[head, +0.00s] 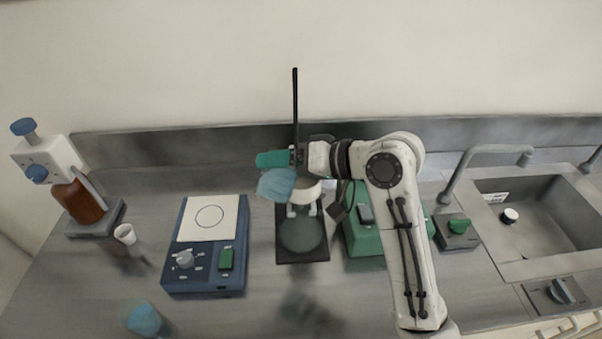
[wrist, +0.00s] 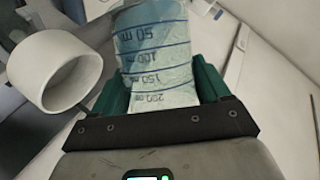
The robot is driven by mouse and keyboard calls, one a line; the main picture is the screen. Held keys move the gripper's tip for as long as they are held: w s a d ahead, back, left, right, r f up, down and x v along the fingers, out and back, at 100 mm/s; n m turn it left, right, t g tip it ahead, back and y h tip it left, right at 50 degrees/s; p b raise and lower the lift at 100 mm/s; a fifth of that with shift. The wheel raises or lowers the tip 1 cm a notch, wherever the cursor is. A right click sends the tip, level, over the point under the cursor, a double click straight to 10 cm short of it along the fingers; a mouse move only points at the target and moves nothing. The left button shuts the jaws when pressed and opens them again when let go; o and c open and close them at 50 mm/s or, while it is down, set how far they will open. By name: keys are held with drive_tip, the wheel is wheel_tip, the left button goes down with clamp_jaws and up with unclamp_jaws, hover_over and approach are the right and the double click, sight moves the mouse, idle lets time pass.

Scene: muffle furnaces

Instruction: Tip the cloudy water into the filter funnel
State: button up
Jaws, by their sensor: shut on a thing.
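My gripper (head: 277,172) is shut on a beaker (head: 277,186) of cloudy bluish water, held above the bench and tilted. In the wrist view the graduated beaker (wrist: 158,52) sits between my green fingers (wrist: 160,88). The white filter funnel (head: 308,190) is just right of the beaker in the head view, on a stand with a tall black rod (head: 295,105). In the wrist view the funnel (wrist: 62,80) is left of the beaker, its wide mouth showing. I cannot see water running between them. My gripper partly hides the stand.
A blue hotplate (head: 205,285) with a white top stands at left, near a small white cup (head: 124,234) and an amber bottle (head: 80,202). Another bluish vessel (head: 144,319) is at the front left. A green unit (head: 358,240) and sink (head: 540,215) are right.

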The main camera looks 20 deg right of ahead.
idle(0.4)
drive_tip(key=shift+w+f+m, duration=0.1)
drive_tip(key=shift+m, duration=0.2)
drive_tip(key=shift+d, duration=0.1)
drive_tip(key=shift+f+y, duration=0.1)
drive_tip(key=shift+y, duration=0.2)
drive_tip(key=shift+w+d+f+m+g, duration=0.2)
drive_tip(key=shift+m+g, duration=0.1)
drive_tip(key=shift+m, duration=0.3)
idle(0.7)
drive_tip(key=shift+y, duration=0.4)
drive_tip(key=shift+w+d+f+m, duration=0.15)
drive_tip(key=shift+d+f+m, duration=0.15)
drive_tip(key=shift+m, duration=0.3)
idle(0.4)
drive_tip(key=shift+f+y, duration=0.1)
drive_tip(key=shift+y, duration=0.3)
